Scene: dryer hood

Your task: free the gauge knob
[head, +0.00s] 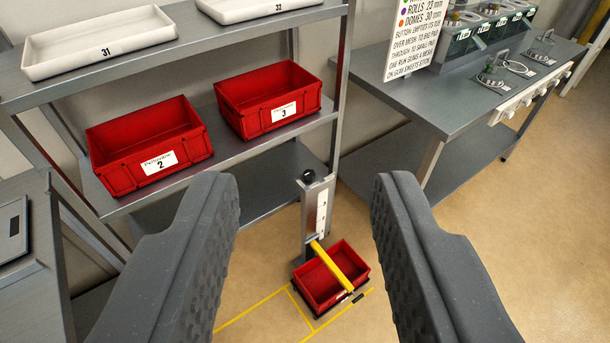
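A small black round knob (308,176) sits on top of a grey upright gauge post (311,217) with a white scale on its face. It shows between my fingers, lower and farther off. My gripper (305,195) is open and empty, its two dark padded fingers wide apart at left and right. A yellow bar (332,266) runs from the post over a red bin (346,310) at its foot. I cannot tell what, if anything, holds the knob.
A grey shelf rack (245,152) behind holds red bins 2 (149,150) and 3 (267,98), and white trays above. A steel bench (408,104) with a sign (418,38) stands right. Yellow lines (252,311) mark the floor. Floor at right is clear.

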